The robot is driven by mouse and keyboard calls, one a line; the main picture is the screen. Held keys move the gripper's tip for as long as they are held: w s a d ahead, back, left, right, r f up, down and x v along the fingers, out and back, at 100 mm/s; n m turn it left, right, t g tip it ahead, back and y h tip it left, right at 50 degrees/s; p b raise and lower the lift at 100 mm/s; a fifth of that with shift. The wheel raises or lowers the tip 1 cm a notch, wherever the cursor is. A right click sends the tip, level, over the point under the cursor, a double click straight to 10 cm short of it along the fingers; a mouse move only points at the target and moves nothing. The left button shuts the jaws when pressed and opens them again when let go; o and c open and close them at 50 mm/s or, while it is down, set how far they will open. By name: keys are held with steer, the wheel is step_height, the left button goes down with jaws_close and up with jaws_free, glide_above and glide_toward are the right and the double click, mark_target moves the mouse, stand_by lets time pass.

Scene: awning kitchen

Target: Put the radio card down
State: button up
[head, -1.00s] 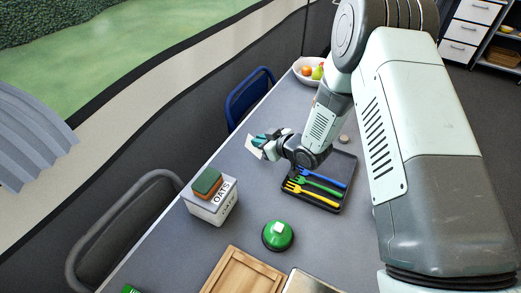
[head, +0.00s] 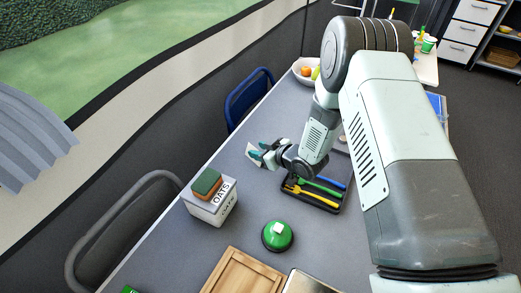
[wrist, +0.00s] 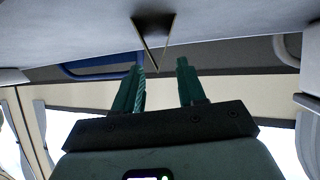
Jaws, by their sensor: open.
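The radio card (head: 253,154) is a small pale card at the far left part of the grey table. In the wrist view it shows as a dark, narrow, pointed shape (wrist: 153,32) against the table surface. My gripper (head: 262,152) is right beside the card in the head view. In the wrist view its two green fingers (wrist: 160,66) stand apart with nothing between them. The card shows just past the fingertips. I cannot tell whether a finger still touches it.
A green button (head: 277,237), wooden board (head: 243,275) and fruit bowl (head: 298,76) are also on the table (head: 180,246).

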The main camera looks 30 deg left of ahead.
steer(key=v, duration=1.2)
steer(key=shift+w+r, duration=0.1)
steer(key=shift+r, duration=0.1)
steer(key=w+d+r+m+t+h, duration=0.1)
steer(key=w+d+r+t+h, duration=0.1)
steer(key=w+d+r, duration=0.25)
steer(key=w+d+r+m+t+h, duration=0.1)
steer(key=w+d+r+h, duration=0.15)
steer(key=r, duration=0.35)
steer(key=d+r+m+t+h, duration=0.2)
steer(key=d+r+m+h, duration=0.2)
steer(key=d+r, duration=0.75)
steer(key=s+d+r+m+g+h, duration=0.1)
steer(key=s+d+r+m+h, duration=0.1)
steer(key=s+d+r+m, duration=0.45)
steer(key=s+d+r+m+g+h, duration=0.1)
steer(key=s+d+r+h, duration=0.15)
steer(key=s+r, duration=0.55)
steer(key=s+d+f+m+g+y, duration=0.1)
steer(key=s, duration=1.1)
steer(key=shift+m, duration=0.35)
steer(key=shift+d, duration=0.1)
